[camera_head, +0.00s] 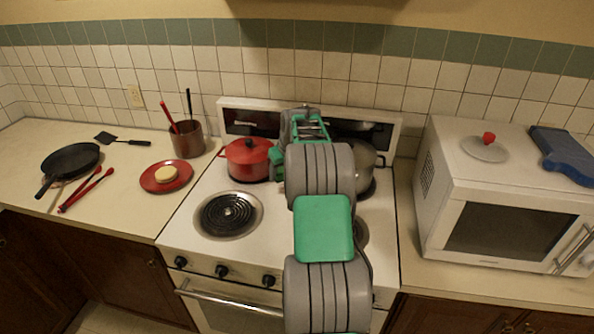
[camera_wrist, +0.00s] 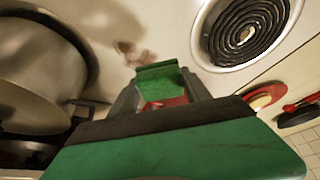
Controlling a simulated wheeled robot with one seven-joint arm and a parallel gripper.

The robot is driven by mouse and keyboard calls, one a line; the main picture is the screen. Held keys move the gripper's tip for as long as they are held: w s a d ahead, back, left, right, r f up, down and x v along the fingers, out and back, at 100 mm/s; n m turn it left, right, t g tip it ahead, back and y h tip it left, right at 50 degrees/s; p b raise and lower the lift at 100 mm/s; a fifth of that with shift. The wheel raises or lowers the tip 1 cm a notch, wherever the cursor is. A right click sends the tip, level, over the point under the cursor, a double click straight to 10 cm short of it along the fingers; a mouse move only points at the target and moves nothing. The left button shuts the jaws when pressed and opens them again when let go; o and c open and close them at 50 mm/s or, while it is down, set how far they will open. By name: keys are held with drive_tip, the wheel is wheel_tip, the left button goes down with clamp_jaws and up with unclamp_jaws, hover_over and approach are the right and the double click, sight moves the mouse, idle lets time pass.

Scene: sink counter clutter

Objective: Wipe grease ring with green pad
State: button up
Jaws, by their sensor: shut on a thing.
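My gripper (camera_wrist: 160,92) shows in the wrist view, its grey fingers shut on the green pad (camera_wrist: 156,78). The pad is over the white stovetop; I cannot tell whether it touches. A brownish smudge (camera_wrist: 128,50), likely the grease ring, lies on the stovetop just beyond the pad, up and left of it in the wrist view.
A red pot (camera_head: 247,160) and a steel pot (camera_head: 364,160) stand on the back of the stove (camera_head: 190,246). The front left burner (camera_head: 230,213) is bare. A red plate with a sponge (camera_head: 166,175), a black pan (camera_head: 71,160) and a microwave (camera_head: 508,225) flank the stove.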

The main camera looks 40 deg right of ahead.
drive_tip(key=shift+s+d+f+b, duration=0.2)
drive_tip(key=shift+d+f+b, duration=0.2)
drive_tip(key=shift+d+f, duration=0.7)
drive_tip(key=shift+s+d+f+b, duration=0.15)
drive_tip(key=shift+d+f+b, duration=0.3)
drive_tip(key=shift+f, duration=1.25)
drive_tip(key=shift+s+d+f+b, duration=0.25)
drive_tip(key=shift+d+f, duration=0.65)
drive_tip(key=shift+f, duration=0.5)
drive_tip(key=shift+f+b, duration=0.85)
drive_tip(key=shift+f, duration=0.15)
drive_tip(key=shift+w, duration=0.15)
